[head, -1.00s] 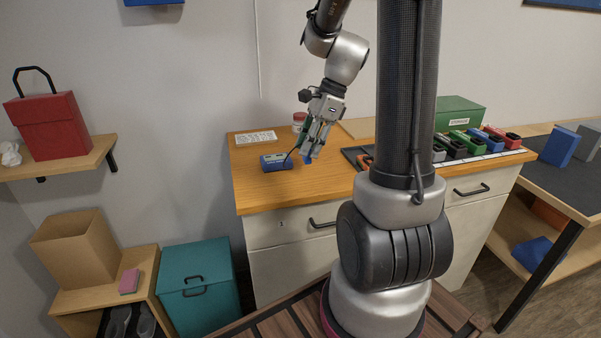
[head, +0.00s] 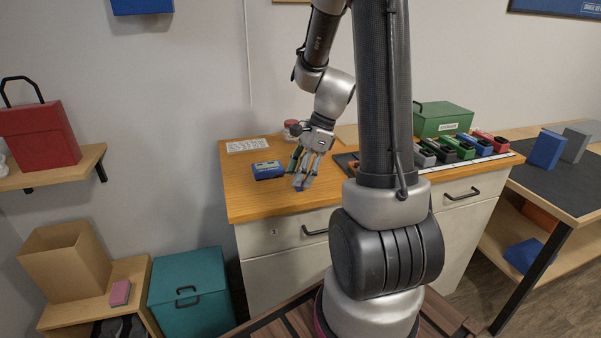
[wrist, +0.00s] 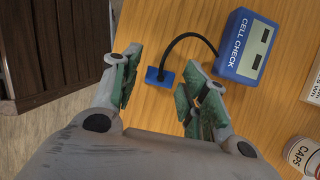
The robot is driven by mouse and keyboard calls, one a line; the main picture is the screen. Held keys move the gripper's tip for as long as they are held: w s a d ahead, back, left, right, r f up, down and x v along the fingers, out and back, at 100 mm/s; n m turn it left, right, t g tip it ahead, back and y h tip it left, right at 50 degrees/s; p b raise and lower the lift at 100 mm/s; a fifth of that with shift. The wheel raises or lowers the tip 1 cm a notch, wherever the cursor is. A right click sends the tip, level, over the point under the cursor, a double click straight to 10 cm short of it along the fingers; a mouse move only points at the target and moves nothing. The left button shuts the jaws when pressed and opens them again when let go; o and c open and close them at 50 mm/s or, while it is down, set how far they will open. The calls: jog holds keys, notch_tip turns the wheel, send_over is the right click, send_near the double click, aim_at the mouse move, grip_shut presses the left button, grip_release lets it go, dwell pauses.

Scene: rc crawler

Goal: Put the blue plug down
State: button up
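The blue plug (wrist: 160,77) lies on the wooden worktop, on the end of a black cable (wrist: 185,40). The cable runs to the blue CELL CHECK meter (wrist: 247,45), which also shows in the head view (head: 268,170). My gripper (wrist: 158,88) is open, with its green-padded fingers apart on either side of the plug and gaps visible between pads and plug. In the head view my gripper (head: 304,184) points down low over the worktop. Only a small blue part of the plug (head: 300,189) shows there.
A CAPS jar (wrist: 304,155) stands right of my gripper in the wrist view. A row of coloured packs (head: 462,147) and a green box (head: 442,118) are right on the worktop (head: 243,200). The worktop's front edge is close to the plug.

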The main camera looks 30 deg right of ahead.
jog(key=v, duration=1.2)
jog(key=s+a+r+n+t+h, duration=0.1)
jog(key=s+a+r+n+h, duration=0.1)
jog(key=s+a+n, duration=0.2)
jog(key=s+a+r+n+t+h, duration=0.2)
jog(key=s+n, duration=0.9)
jog(key=n, duration=0.6)
jog(key=shift+a+r, duration=0.85)
jog(key=shift+a, duration=0.1)
jog(key=shift+c, duration=0.2)
